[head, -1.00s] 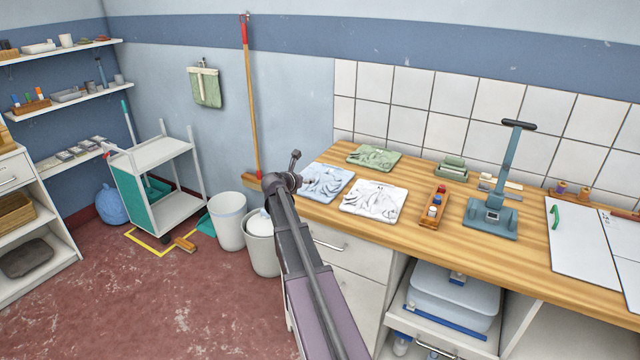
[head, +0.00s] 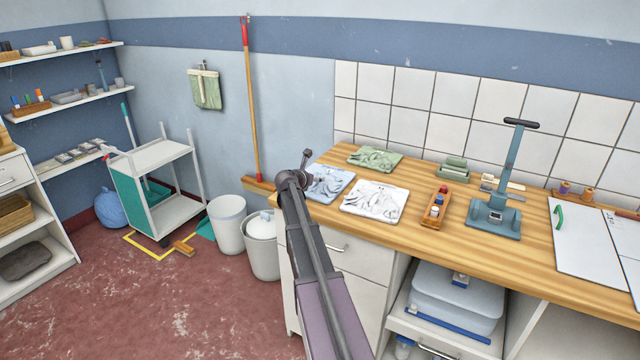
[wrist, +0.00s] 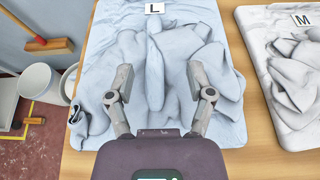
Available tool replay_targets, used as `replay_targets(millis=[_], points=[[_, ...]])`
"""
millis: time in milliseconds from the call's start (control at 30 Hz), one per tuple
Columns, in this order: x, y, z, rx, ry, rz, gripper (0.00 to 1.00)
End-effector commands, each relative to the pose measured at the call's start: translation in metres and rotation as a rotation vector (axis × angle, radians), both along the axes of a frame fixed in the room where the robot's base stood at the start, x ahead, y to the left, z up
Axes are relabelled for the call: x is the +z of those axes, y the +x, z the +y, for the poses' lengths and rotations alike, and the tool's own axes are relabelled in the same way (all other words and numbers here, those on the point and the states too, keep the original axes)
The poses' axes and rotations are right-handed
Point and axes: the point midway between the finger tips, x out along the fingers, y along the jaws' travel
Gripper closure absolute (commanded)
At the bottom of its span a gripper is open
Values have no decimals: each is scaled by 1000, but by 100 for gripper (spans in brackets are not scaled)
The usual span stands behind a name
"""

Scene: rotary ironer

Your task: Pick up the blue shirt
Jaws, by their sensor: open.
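The blue shirt (head: 334,181) is a pale blue, rumpled, folded garment lying near the left end of the wooden counter (head: 420,235). In the wrist view the blue shirt (wrist: 100,58) fills the middle, with a raised ridge of cloth running down its centre and a white "L" tag (wrist: 155,8) at its far edge. My gripper (wrist: 160,78) is open, its two fingers apart over the shirt, one on each side of the ridge. I cannot tell whether the fingertips touch the cloth. In the head view my arm hides part of the shirt's left side.
A white shirt (head: 374,201) tagged "M" lies close on the right, and a green folded cloth (head: 375,158) behind. A wooden tray of small bottles (head: 435,207) and a blue press-like tool (head: 494,215) stand farther right. White bins (head: 228,222) stand on the floor left of the counter.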

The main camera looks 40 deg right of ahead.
Motion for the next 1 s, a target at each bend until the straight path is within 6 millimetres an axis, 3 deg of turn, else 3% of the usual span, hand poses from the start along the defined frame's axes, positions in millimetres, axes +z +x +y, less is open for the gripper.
replay_targets(millis=[533, 1000], points=[[-22, 24, -39, -1, 0, 0, 31], [-22, 24, -41, -1, 0, 0, 31]])
